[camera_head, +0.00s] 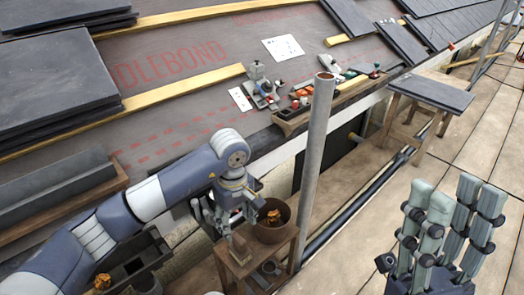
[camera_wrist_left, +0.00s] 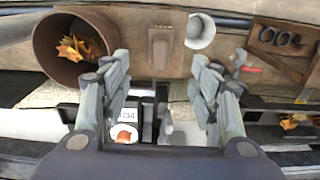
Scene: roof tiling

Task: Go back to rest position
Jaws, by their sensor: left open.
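My left gripper (camera_head: 232,212) hangs over a small wooden stand (camera_head: 262,268) near the bottom centre of the head view. In the left wrist view my left gripper (camera_wrist_left: 163,72) has its fingers spread, with nothing held between them. Beyond the fingertips a wooden-handled tool (camera_wrist_left: 160,45) lies on the stand. My right gripper (camera_head: 440,220) is at the lower right of the head view, above the planks. Its fingers point up, are apart and look empty.
A brown bucket (camera_head: 273,222) with orange leaves stands close beside my left gripper. A grey metal pole (camera_head: 315,160) rises just right of it. Slate stacks (camera_head: 55,85) lie on the roof. A slate-topped bench (camera_head: 430,92) stands at right.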

